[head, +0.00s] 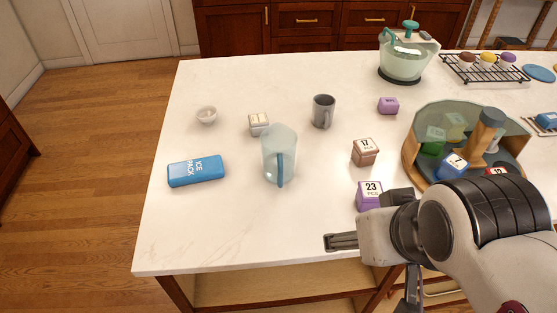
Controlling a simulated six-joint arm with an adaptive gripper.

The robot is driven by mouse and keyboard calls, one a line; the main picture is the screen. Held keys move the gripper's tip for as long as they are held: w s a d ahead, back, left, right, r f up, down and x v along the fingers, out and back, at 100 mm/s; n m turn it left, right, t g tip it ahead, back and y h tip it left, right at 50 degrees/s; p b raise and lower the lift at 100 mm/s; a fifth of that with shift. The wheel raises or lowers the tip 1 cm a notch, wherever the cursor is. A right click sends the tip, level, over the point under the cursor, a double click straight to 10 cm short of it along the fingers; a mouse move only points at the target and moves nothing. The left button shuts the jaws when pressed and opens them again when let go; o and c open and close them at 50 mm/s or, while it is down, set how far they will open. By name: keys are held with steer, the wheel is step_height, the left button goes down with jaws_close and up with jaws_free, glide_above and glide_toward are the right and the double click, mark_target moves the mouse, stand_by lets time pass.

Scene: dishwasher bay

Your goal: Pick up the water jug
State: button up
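The water jug (270,150) is a translucent pale blue pitcher with a darker blue handle facing the front of the counter. It stands upright near the middle of the white countertop. My gripper (368,274) is at the counter's front edge, to the lower right of the jug and well apart from it. Its two fingers are spread wide, one pointing left and one pointing down, with nothing visible between them.
A blue ice pack (196,171) lies left of the jug. A white box (258,124), grey mug (323,111), brown box (365,152) and purple box (369,195) stand around it. A round glass-walled organizer (411,158) is at right. The front-left counter (215,235) is clear.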

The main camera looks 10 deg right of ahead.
steer(key=w+d+r+n+t+h, duration=0.1)
steer(key=w+d+r+n+t, duration=0.15)
steer(key=w, duration=0.65)
steer(key=w+d+r+n+t, duration=0.1)
steer(key=w+d+r+t, duration=0.2)
steer(key=w, duration=0.7)
steer(key=w+d+r+n+t+h, duration=0.1)
steer(key=w+d+r+n+t, duration=0.15)
steer(key=w+r, duration=0.45)
steer(key=w+a+f+n+g+y, duration=0.2)
steer(key=w+a+f+n+y, duration=0.35)
steer(key=w+f, duration=0.3)
steer(key=s+a+f+n+g+y, duration=0.1)
steer(key=a+f+g+y, duration=0.1)
steer(key=f, duration=0.5)
steer(key=s+a+f+n+g+y, duration=0.2)
steer(key=a+f+g+y, duration=0.1)
steer(key=f+g+y, duration=0.2)
steer(key=shift+s+a+f+g+y, duration=0.2)
steer(key=shift+f+g+y, duration=0.1)
steer(key=shift+f+y, duration=0.75)
